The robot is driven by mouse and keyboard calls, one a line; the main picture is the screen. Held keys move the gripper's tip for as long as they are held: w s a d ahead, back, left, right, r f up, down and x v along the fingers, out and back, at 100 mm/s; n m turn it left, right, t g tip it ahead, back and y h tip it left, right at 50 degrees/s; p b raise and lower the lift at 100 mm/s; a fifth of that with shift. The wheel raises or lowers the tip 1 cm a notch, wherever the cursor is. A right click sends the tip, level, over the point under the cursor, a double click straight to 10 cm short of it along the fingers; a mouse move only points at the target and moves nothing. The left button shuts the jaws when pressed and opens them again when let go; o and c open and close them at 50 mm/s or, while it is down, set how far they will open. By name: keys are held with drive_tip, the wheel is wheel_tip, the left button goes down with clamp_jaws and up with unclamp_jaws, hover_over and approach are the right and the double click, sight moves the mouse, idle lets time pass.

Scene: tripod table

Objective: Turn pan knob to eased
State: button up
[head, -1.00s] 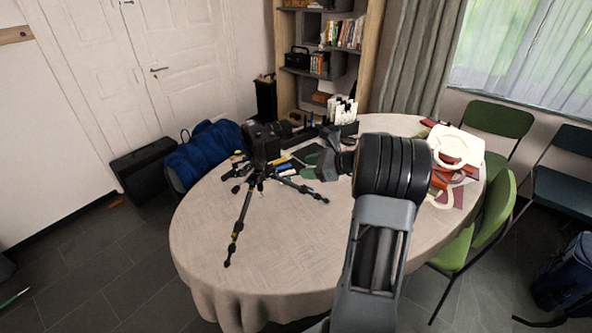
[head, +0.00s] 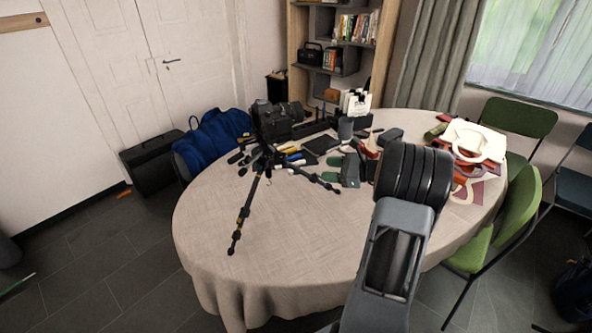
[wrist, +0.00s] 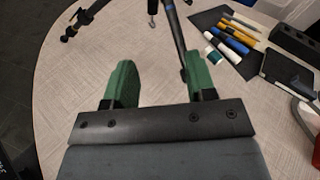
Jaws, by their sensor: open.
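A black camera (head: 277,121) sits on a small black tripod (head: 245,209) on the round table. The tripod's legs are spread, and parts of them cross the top of the wrist view (wrist: 172,32). The pan knob is too small to make out in the head view, and the tripod's head is outside the wrist view. My gripper (head: 340,165) has green fingers and is to the right of the tripod. In the wrist view my gripper (wrist: 160,68) is open, with bare tablecloth between the fingers; the right finger appears close to a tripod leg.
Several pens and markers (wrist: 232,40) lie on a dark mat behind the tripod. A dark device (wrist: 288,72) lies to their right. White and red frame-like pieces (head: 478,143) lie at the table's right. The tablecloth (head: 290,240) is clear in front.

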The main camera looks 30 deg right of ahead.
drive_tip(key=w+a+r+n+t+y+p, duration=0.1)
drive_tip(key=w+a+n+y, duration=0.1)
drive_tip(key=w+a+n, duration=0.4)
drive_tip(key=x, duration=0.5)
drive_tip(key=shift+a+r, duration=0.25)
drive_tip(key=shift+r, duration=0.15)
